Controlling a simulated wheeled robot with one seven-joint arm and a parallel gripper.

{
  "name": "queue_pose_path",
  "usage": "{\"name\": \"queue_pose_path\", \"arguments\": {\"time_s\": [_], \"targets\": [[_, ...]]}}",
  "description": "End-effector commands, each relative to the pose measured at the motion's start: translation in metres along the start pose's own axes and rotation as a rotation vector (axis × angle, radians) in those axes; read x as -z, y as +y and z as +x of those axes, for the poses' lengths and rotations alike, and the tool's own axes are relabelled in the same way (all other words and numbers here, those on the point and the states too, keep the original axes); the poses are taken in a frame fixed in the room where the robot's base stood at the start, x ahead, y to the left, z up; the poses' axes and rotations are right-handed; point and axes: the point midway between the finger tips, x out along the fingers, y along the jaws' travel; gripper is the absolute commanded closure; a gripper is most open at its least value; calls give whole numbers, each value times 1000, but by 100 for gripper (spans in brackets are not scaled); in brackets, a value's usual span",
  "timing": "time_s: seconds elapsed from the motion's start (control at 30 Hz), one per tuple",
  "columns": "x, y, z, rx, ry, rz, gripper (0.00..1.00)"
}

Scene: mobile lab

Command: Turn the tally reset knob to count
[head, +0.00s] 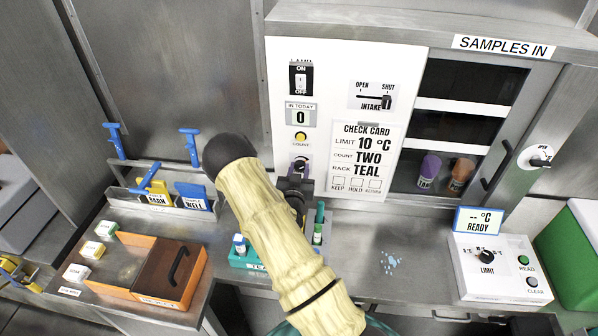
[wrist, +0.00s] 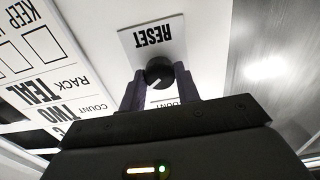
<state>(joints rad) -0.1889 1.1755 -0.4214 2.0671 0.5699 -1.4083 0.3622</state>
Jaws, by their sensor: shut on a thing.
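The tally reset knob (wrist: 159,71) is a small round black knob on the white panel, beside a label reading RESET (wrist: 158,35) that appears upside down in the wrist view. A pale mark on the knob points toward the lower left of that view, away from RESET. My gripper (wrist: 160,84) is shut on the knob, one dark finger on each side. In the head view the knob (head: 301,162) shows just above my gripper (head: 298,176), below the yellow COUNT button (head: 300,137).
The tally display (head: 300,115) reads 0, below an ON/OFF switch (head: 300,77). A check card (head: 362,157) is to the right. Below are a teal rack (head: 245,262) with vials and a counter with a spill (head: 390,262). A limit box (head: 497,268) stands at right.

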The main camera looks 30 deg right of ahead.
Motion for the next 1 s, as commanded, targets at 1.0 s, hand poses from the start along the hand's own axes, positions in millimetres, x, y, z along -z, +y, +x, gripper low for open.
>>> {"name": "queue_pose_path", "arguments": {"time_s": [1.0], "targets": [[-2,-3,0,4,4,-856,91]]}}
